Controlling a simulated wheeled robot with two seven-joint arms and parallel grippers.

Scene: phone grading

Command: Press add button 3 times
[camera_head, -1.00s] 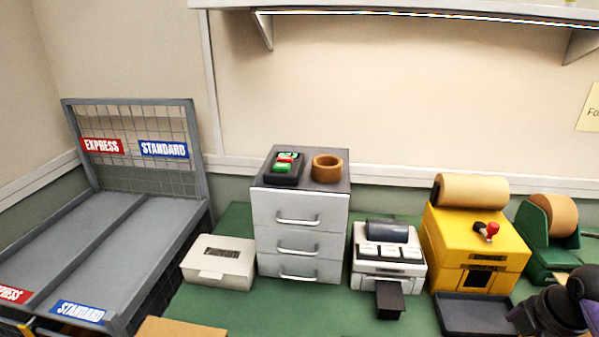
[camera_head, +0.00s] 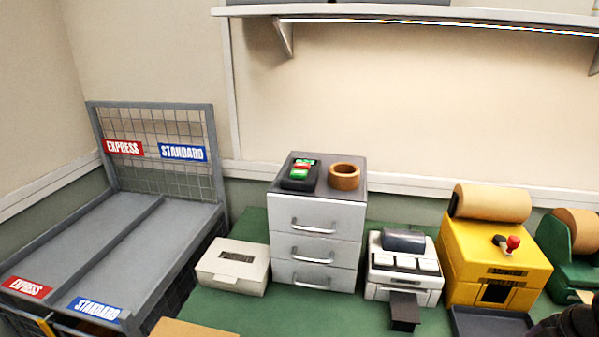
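A small white machine (camera_head: 404,264) with several white keys (camera_head: 405,263) on its sloped top stands on the green table, right of the grey drawer cabinet. A dark roll lies behind the keys and a dark tray sticks out in front. A black handheld device (camera_head: 299,172) with green and red parts lies on top of the cabinet. No marking is large enough to read, so I cannot tell which button is the add button. Part of a dark shape, seemingly my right gripper (camera_head: 568,322), shows at the bottom right corner, apart from the machine; its fingers cannot be made out. My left gripper is out of view.
The drawer cabinet (camera_head: 316,217) carries a brown tape ring (camera_head: 344,176). A white box (camera_head: 233,267) stands to its left. A yellow machine (camera_head: 492,262) with a red knob and a green tape dispenser (camera_head: 556,250) stand at right. A grey EXPRESS/STANDARD rack (camera_head: 75,243) fills the left.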

